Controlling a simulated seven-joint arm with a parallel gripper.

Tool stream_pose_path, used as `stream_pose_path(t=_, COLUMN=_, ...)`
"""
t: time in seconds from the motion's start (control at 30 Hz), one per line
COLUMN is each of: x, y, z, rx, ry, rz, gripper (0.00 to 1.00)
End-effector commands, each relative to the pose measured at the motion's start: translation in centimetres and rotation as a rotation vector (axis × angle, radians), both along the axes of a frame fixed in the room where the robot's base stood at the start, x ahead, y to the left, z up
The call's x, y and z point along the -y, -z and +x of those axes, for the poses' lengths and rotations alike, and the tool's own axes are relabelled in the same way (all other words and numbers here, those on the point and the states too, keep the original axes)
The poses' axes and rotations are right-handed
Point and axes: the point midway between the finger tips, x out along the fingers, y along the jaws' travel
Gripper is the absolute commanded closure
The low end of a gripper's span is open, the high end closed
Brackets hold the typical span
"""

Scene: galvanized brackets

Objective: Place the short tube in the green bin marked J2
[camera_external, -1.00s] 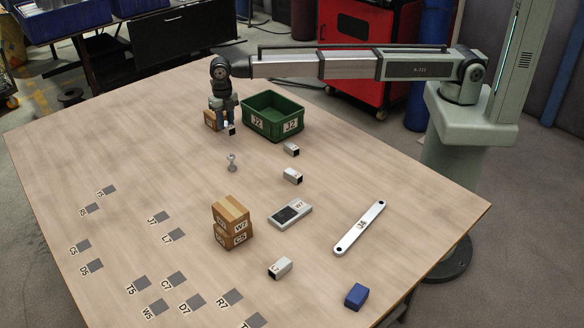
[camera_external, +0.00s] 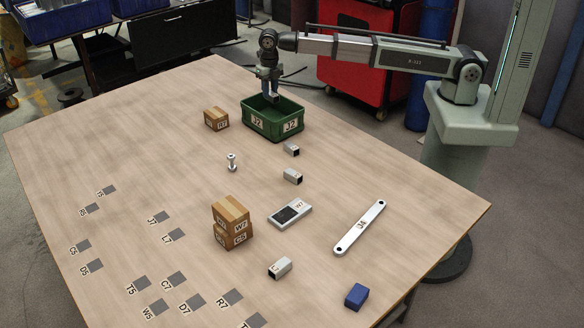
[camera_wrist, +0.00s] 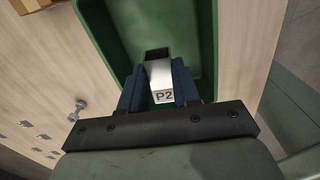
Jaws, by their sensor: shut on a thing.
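The green bin marked J2 (camera_external: 272,128) stands near the far edge of the table. My gripper (camera_external: 271,97) is over the bin, pointing down. In the wrist view, my gripper (camera_wrist: 161,88) is shut on a short square metal tube (camera_wrist: 158,72) with a P2 label on it. The tube's dark open end faces the bin's inside. The green bin wall (camera_wrist: 208,40) shows around the tube in the wrist view. In the external view the tube (camera_external: 275,96) is small between the fingers. I cannot tell whether it touches the bin floor.
A cardboard box (camera_external: 216,119) stands left of the bin. Two square tubes, one nearer the bin (camera_external: 291,149) and one farther (camera_external: 292,176), lie in front of it. A bolt-like part (camera_external: 231,162) stands to their left. Stacked boxes (camera_external: 232,222) and a long bar (camera_external: 359,228) are nearer the camera.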

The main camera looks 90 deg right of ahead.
Motion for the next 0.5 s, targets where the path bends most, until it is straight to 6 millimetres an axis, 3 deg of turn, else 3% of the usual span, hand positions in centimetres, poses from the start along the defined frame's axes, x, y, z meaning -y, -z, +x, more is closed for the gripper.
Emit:
stream_pose_path(t=0.27, x=0.0, y=0.9, z=0.1, rx=-0.008, ry=-0.076, rz=-0.001, gripper=1.0)
stream_pose_path(t=0.5, x=0.0, y=4.3, z=0.1, rx=-0.009, ry=-0.076, rz=-0.001, gripper=1.0)
